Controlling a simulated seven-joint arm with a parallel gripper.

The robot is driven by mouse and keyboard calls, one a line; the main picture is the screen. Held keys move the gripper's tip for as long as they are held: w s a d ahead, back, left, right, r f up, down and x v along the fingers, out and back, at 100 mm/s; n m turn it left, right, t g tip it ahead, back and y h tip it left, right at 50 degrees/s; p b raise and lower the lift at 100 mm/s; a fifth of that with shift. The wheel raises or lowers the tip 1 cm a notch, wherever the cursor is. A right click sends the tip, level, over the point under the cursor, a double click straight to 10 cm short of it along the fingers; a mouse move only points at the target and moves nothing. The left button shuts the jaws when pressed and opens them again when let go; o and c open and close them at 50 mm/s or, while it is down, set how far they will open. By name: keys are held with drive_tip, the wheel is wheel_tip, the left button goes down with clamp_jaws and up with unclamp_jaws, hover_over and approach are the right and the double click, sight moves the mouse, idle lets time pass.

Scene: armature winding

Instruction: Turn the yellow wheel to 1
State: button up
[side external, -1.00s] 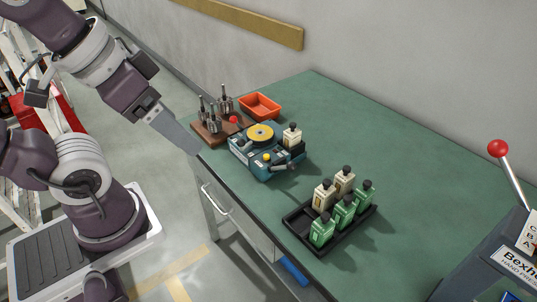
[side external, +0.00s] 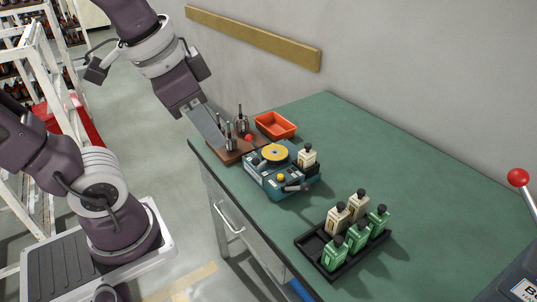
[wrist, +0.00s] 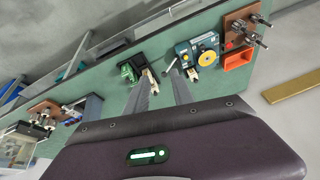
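The yellow wheel (side external: 275,153) lies flat on top of the blue-teal winding machine (side external: 268,183) on the green bench. In the wrist view the wheel (wrist: 208,58) shows to the right of my fingers; any marks on it are too small to read. A small yellow knob (side external: 281,178) sits on the machine's front, and a red ball knob (side external: 249,138) stands at its back left. My gripper (side external: 220,148) is above the bench's left edge, left of the machine and apart from the wheel. In the wrist view my gripper (wrist: 160,82) has its two fingers spread, with nothing between them.
A brown wooden stand (side external: 228,157) with several metal tools is close behind my fingers. An orange tray (side external: 276,125) lies behind the machine. A cream bottle (side external: 307,156) stands at the machine's right. A black tray (side external: 310,246) holds cream and green bottles.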

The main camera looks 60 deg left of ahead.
drive_tip(key=w+a+m+g, duration=0.1)
drive_tip(key=w+m, duration=0.1)
drive_tip(key=w, duration=0.2)
drive_tip(key=w+a+f+m+g+y, duration=0.1)
drive_tip(key=w, duration=0.3)
drive_tip(key=w+a+f+m+g, duration=0.1)
drive_tip(key=w+m, duration=0.1)
drive_tip(key=w, duration=0.2)
drive_tip(key=shift+f+m, duration=0.25)
drive_tip(key=shift+m, duration=0.05)
clamp_jaws()
drive_tip(key=w+a+f+m+g+y, duration=0.1)
drive_tip(key=w+a+f+m, duration=0.1)
drive_tip(key=w+f, duration=0.3)
drive_tip(key=w+a+f+m+g, duration=0.1)
drive_tip(key=w+f+m, duration=0.3)
drive_tip(key=w+f, duration=0.1)
drive_tip(key=shift+a+f+g+y, duration=0.35)
drive_tip(key=shift+f+g+y, duration=0.05)
drive_tip(key=shift+f, duration=0.2)
